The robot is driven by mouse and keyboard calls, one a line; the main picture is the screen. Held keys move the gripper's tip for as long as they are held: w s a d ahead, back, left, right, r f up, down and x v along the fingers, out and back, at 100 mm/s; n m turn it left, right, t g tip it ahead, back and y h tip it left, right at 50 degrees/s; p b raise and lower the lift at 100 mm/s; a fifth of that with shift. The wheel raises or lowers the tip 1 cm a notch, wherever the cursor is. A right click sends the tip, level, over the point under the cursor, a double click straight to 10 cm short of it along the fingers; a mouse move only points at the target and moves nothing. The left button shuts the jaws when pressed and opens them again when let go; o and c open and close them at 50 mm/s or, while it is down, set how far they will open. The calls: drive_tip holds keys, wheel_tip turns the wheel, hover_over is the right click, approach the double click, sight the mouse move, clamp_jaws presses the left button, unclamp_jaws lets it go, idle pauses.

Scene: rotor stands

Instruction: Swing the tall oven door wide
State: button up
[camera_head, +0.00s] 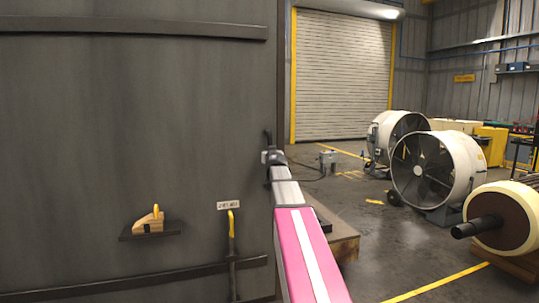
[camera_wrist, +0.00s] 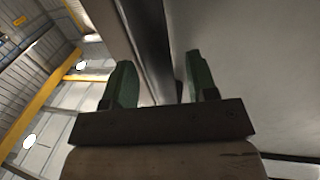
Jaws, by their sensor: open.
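The tall oven door (camera_head: 130,130) is a flat dark grey panel filling the left half of the head view. It has a dark strap across its top and another near its bottom. My gripper (camera_wrist: 158,62) shows in the wrist view with two green fingers apart. A long dark edge or bar (camera_wrist: 153,45) of the door runs between and beyond the fingers; I cannot tell whether they touch it. In the head view, my pink and grey arm reaches the door's right edge, and the fingers are too small to make out. How far the door stands open cannot be told.
A wooden platform (camera_head: 340,235) is right of my arm. Large drum fans (camera_head: 435,170) and a rotor (camera_head: 503,217) stand right; floor between is clear.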

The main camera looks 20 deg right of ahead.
drive_tip(key=w, duration=0.2)
drive_tip(key=shift+w+d, duration=0.25)
drive_tip(key=shift+w, duration=0.15)
clamp_jaws()
